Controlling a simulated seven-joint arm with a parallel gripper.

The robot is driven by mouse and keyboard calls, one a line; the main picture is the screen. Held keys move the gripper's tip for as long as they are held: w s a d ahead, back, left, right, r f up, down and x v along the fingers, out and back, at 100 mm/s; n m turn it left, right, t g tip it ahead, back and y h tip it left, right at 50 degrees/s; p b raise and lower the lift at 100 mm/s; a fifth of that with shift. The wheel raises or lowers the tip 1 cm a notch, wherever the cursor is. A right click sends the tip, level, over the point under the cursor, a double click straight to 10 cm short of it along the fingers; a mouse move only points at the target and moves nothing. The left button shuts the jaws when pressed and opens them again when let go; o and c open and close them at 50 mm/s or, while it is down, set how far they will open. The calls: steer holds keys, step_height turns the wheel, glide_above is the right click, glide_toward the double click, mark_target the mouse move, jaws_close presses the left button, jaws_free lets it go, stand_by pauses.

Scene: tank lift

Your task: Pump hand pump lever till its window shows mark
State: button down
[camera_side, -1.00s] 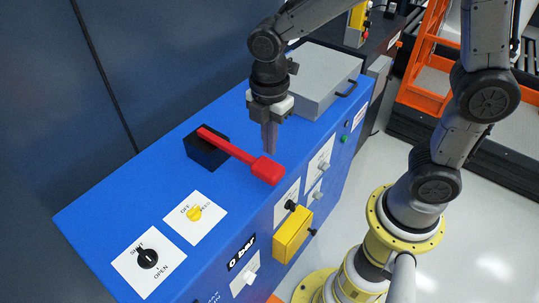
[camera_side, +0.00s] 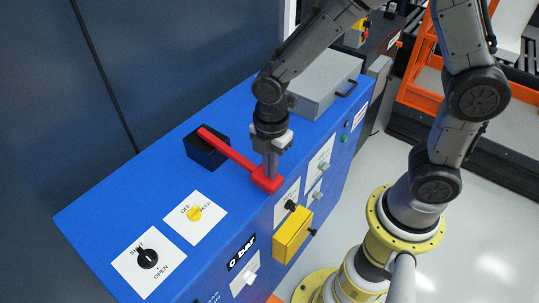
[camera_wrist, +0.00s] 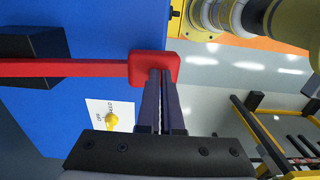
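The red pump lever (camera_side: 232,155) runs from a black block (camera_side: 205,154) on the blue cabinet top to a wide red end pad near the front edge. In the wrist view, the lever (camera_wrist: 70,68) crosses from the left, and its pad lies under my fingertips. My gripper (camera_side: 270,177) points down at the pad; in the wrist view its two fingers (camera_wrist: 162,73) are together with only a thin gap, and nothing shows between them. The tips appear to touch the pad from above. A black window (camera_side: 242,251) on the cabinet front reads "0 bar".
A black OPEN/SHUT knob (camera_side: 147,258) and a yellow knob (camera_side: 194,213) sit on white plates at the left. A grey box (camera_side: 322,82) stands on the cabinet at the back right. A yellow box (camera_side: 292,234) and several small knobs project from the front.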

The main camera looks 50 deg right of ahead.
steer(key=shift+s+f, duration=0.15)
steer(key=shift+f, duration=0.7)
steer(key=shift+s+f, duration=0.1)
steer(key=shift+f, duration=0.75)
step_height(320, 180, up, 15)
steer(key=s, duration=0.2)
steer(key=shift+s, duration=0.4)
steer(key=shift+d, duration=0.1)
